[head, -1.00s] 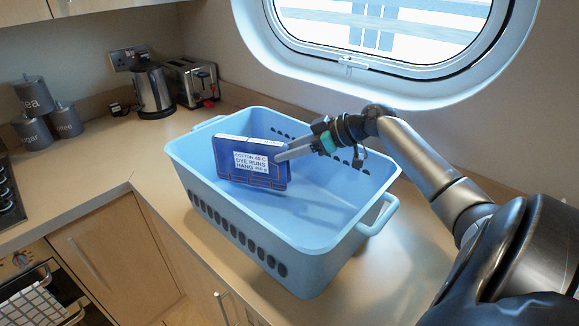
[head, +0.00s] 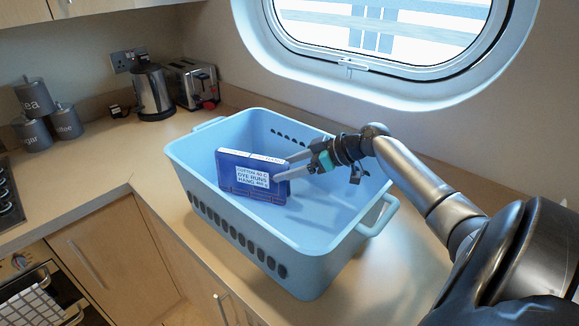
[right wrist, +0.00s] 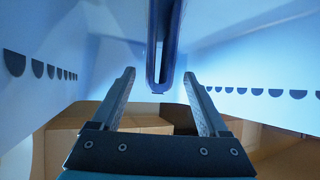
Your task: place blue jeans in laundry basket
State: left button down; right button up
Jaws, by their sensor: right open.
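The blue jeans (head: 235,182), a folded dark blue slab with a white label, stand on edge inside the light blue laundry basket (head: 300,262). In the right wrist view the jeans (right wrist: 165,50) show edge-on beyond the open fingertips (right wrist: 160,80), clear of both fingers. Whether the jeans' lower edge rests on the basket floor is hard to tell. My left gripper is not in view.
The basket stands on a wooden counter (head: 130,160) under an oval window (head: 390,30). A kettle (head: 152,92) and a toaster (head: 193,84) stand behind it at left. Grey canisters (head: 35,118) are at far left. Counter space left of the basket is clear.

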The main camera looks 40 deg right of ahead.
jog(key=v, duration=0.7)
jog(key=shift+s+d+r, duration=0.15)
jog(key=shift+s, duration=0.05)
dwell(0.3)
